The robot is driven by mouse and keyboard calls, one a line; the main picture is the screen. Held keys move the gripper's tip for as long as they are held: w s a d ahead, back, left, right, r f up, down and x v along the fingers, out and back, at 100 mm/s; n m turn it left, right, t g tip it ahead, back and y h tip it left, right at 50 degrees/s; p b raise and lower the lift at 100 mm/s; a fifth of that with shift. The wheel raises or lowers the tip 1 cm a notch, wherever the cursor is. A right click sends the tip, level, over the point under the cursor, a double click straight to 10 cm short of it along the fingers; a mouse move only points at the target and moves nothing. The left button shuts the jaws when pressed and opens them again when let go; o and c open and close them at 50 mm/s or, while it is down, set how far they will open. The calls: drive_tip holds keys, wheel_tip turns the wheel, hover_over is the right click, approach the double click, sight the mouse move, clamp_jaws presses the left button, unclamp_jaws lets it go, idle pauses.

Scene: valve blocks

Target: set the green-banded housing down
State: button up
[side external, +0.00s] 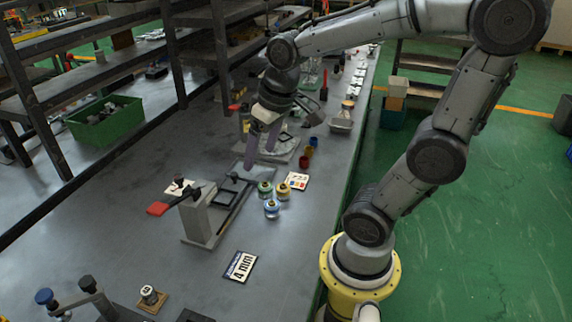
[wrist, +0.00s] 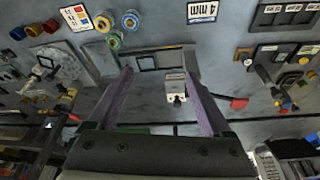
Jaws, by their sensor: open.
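The green-banded housing (side external: 265,189) stands upright on the grey bench in the side view, close to a yellow-banded housing (side external: 282,193) and a blue-banded housing (side external: 272,208). In the wrist view the green-banded housing (wrist: 113,41) lies beyond the left fingertip, outside the jaws. My gripper (side external: 261,160) is open and raised above the bench, behind the housings in the side view. In the wrist view my gripper (wrist: 157,74) has its two purple fingers spread wide, with no housing held between them.
A grey clamp block (side external: 200,220) with a red-handled lever stands beside the housings. A "4 mm" card (side external: 240,266) and a colour card (side external: 297,181) lie nearby. Red and blue cups (side external: 309,150) stand behind.

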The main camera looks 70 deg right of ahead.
drive_tip(key=s+a, duration=0.1)
drive_tip(key=s, duration=0.1)
drive_tip(key=s+a+r+n+t, duration=0.1)
drive_tip(key=s+a, duration=0.1)
drive_tip(key=s+a+n+t, duration=0.1)
drive_tip(key=s+a, duration=0.1)
drive_tip(key=s, duration=0.1)
drive_tip(key=shift+a+r+y, duration=0.25)
drive_tip(key=shift+y, duration=0.15)
drive_tip(key=shift+o, duration=0.4)
drive_tip(key=shift+s+a+n, duration=0.1)
drive_tip(key=shift+s+n, duration=0.15)
drive_tip(key=shift+n, duration=0.05)
drive_tip(key=m+t+h, duration=0.2)
drive_tip(key=m+h, duration=0.2)
drive_tip(key=m, duration=0.2)
hover_over(266, 184)
drive_tip(key=s+a, duration=0.5)
drive_tip(key=s, duration=0.3)
wheel_tip(266, 184, down, 15)
drive_tip(key=shift+d+x, duration=0.2)
drive_tip(key=shift+x, duration=2.85)
drive_tip(key=shift+d+x, duration=0.15)
drive_tip(key=shift+x, duration=2.9)
drive_tip(key=shift+r, duration=0.2)
